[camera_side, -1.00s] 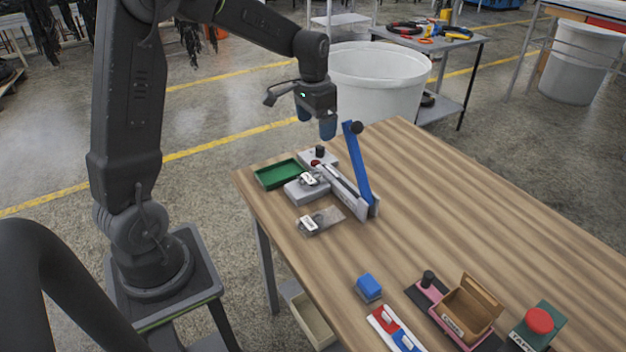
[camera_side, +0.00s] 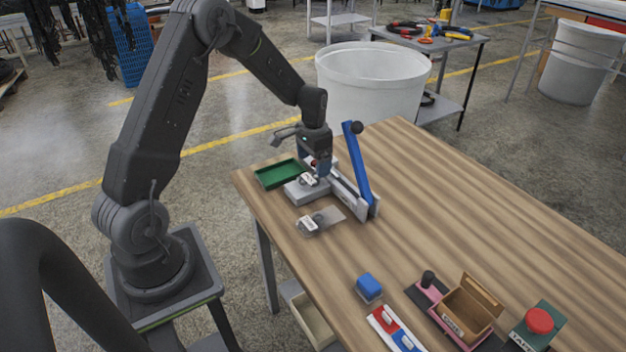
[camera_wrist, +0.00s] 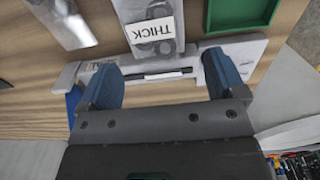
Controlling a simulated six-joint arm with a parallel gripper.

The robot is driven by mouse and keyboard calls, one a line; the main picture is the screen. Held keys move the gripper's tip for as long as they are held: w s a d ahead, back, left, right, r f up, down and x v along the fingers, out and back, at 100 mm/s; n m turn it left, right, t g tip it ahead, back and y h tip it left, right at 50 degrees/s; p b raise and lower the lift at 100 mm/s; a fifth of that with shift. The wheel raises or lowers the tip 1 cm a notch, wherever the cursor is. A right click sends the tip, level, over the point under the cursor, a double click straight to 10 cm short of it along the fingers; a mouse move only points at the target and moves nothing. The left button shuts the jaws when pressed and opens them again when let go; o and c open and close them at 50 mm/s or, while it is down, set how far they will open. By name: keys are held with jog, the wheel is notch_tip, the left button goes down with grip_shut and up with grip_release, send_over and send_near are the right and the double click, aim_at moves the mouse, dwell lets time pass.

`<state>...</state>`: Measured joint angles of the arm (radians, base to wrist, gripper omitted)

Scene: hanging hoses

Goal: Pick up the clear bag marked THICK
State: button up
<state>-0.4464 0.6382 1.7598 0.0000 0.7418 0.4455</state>
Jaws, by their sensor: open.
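The clear bag marked THICK (camera_wrist: 163,45) shows in the wrist view with a white label and dark rings inside.
The sealer's raised blue lever (camera_side: 358,165) stands close right of my gripper. A green tray (camera_side: 280,173) lies left of it. A blue block (camera_side: 368,286) and a wooden box (camera_side: 465,311) stand nearer.

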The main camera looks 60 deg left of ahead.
aim_at(314, 176)
jog(key=f, duration=0.4)
jog(key=shift+s+d+f, duration=0.15)
jog(key=shift+d+f, duration=0.15)
jog(key=shift+f, duration=0.05)
jog(key=c, duration=1.1)
jog(key=shift+r, duration=0.1)
